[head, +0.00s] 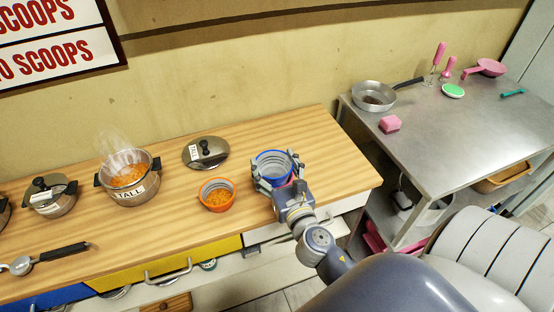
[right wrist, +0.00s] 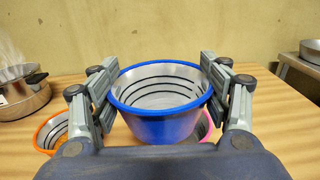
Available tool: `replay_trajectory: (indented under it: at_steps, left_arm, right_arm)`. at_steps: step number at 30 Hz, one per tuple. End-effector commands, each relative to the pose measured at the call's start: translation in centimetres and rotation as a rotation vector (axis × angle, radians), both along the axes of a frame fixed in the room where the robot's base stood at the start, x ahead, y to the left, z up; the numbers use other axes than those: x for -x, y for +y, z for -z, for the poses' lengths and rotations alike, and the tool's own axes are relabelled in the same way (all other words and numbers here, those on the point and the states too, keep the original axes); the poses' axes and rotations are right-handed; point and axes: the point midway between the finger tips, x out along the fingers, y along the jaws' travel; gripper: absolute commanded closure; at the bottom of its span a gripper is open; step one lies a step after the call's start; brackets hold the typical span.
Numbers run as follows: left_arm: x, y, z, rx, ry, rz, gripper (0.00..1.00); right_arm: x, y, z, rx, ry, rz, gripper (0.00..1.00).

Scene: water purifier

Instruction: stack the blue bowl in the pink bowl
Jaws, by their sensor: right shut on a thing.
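The blue bowl (head: 272,168) is at the right part of the wooden counter, between the fingers of my right gripper (head: 274,176). In the right wrist view the fingers press on both sides of the blue bowl (right wrist: 160,122), which is upright and shows a grey ringed inside. A piece of the pink bowl's rim (right wrist: 206,127) shows low behind the blue bowl's right side. The rest of the pink bowl is hidden, and I cannot tell whether the two bowls touch. My left gripper is not in view.
An orange bowl (head: 217,203) with orange food stands just left of the blue bowl. A lid (head: 206,153) and a steaming pot (head: 129,188) are further left. A metal table (head: 440,130) with a pan (head: 373,96) is at right. The counter's right end is clear.

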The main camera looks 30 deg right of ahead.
Motion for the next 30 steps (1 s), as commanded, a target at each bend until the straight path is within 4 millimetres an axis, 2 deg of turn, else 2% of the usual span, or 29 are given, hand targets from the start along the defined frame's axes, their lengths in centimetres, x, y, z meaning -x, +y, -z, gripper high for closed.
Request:
replay_trajectory:
  at_steps: [3, 10, 11, 12, 16, 30]
  left_arm:
    - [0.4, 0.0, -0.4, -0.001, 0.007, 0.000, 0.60]
    - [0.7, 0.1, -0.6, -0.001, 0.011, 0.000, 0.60]
    - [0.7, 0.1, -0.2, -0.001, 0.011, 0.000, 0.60]
    - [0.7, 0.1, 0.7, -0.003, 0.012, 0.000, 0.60]
    - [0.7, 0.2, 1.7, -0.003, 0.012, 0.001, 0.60]
    - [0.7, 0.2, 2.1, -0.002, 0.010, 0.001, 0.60]
  right_arm:
    - [-1.4, -1.2, 0.1, 0.000, -0.001, -0.001, 0.56]
    - [-3.0, -2.7, 0.2, 0.000, -0.002, 0.001, 0.56]
    - [-3.1, -2.8, 1.0, -0.002, 0.001, 0.001, 0.56]
    - [-2.9, -2.7, 2.3, -0.006, 0.002, 0.003, 0.56]
    - [-2.9, -2.7, 3.8, -0.003, -0.001, 0.001, 0.56]
    - [-2.9, -2.6, 4.4, -0.001, 0.000, -0.001, 0.56]
